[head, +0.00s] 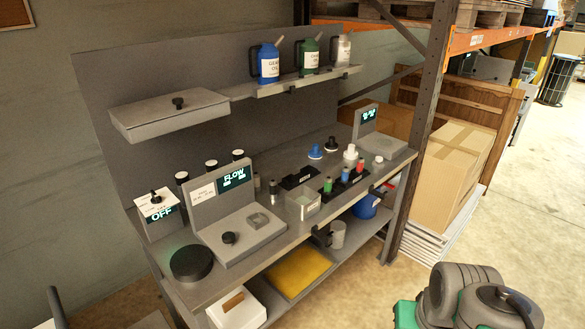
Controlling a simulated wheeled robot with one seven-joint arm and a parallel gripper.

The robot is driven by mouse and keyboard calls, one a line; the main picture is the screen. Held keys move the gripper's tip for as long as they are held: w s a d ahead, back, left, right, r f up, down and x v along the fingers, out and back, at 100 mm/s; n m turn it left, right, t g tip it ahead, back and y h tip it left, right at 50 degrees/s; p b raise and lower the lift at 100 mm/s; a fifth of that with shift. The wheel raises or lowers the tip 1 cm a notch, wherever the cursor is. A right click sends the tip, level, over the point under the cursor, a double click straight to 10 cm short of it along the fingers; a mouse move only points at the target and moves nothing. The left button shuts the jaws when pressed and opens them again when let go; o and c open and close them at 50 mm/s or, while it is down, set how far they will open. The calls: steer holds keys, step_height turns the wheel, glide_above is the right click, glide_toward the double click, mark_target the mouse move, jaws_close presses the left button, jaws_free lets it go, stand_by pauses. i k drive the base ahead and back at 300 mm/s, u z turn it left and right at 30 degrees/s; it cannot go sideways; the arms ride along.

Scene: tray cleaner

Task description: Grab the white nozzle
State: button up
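The white nozzle (350,153) stands on the workbench top, toward its right half. It is small, with a wider base and a narrower top. A blue nozzle (315,152) and a black and white piece (331,145) stand to its left. Just in front of it is a black rack holding small bottles with green, blue and red parts, which is close to its lower edge in the picture. My gripper is not clearly visible. A grey and green arm part of mine (470,298) shows at the lower right, well away from the nozzle.
A grey device with a FLOW display (233,177) stands on the left of the bench (218,287). A device with a small display (369,115) is at the right end. A shelf above holds labelled jugs (268,63). An orange-beamed rack post (422,120) rises at the right.

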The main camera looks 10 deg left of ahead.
mark_target(256, 174)
steer(key=i, duration=1)
steer(key=u, duration=0.85)
steer(key=i, duration=0.75)
steer(key=u, duration=0.6)
